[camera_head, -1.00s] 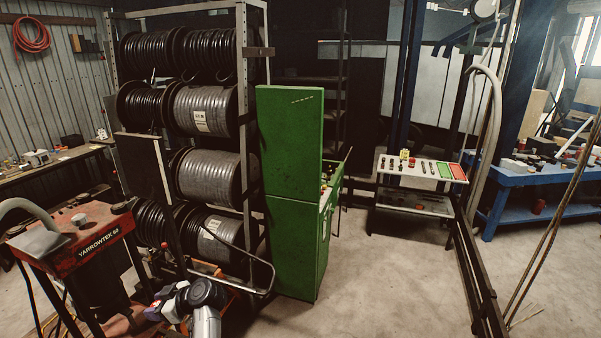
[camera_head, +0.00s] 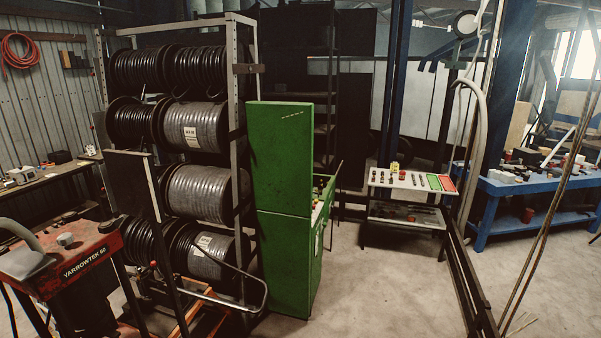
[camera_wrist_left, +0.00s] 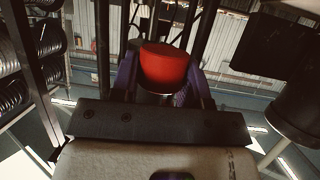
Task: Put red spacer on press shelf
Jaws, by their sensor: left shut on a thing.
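A red spacer (camera_wrist_left: 168,66), a short smooth cylinder, is held between the two purple-sided fingers of my left gripper (camera_wrist_left: 166,84) in the left wrist view. The gripper is shut on it. Neither the spacer nor my left gripper shows in the head view. My right gripper is in neither view. A red machine (camera_head: 82,264) marked YARROWTEK 80 stands at the lower left of the head view, with a small light round piece (camera_head: 65,240) on top. I cannot tell for sure which surface is the press shelf.
A rack of hose reels (camera_head: 195,127) stands behind the red machine, with a tall green cabinet (camera_head: 280,205) to its right. A small parts table (camera_head: 408,183) and a blue bench (camera_head: 520,187) stand further right. Bare floor (camera_head: 385,285) lies right of the cabinet.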

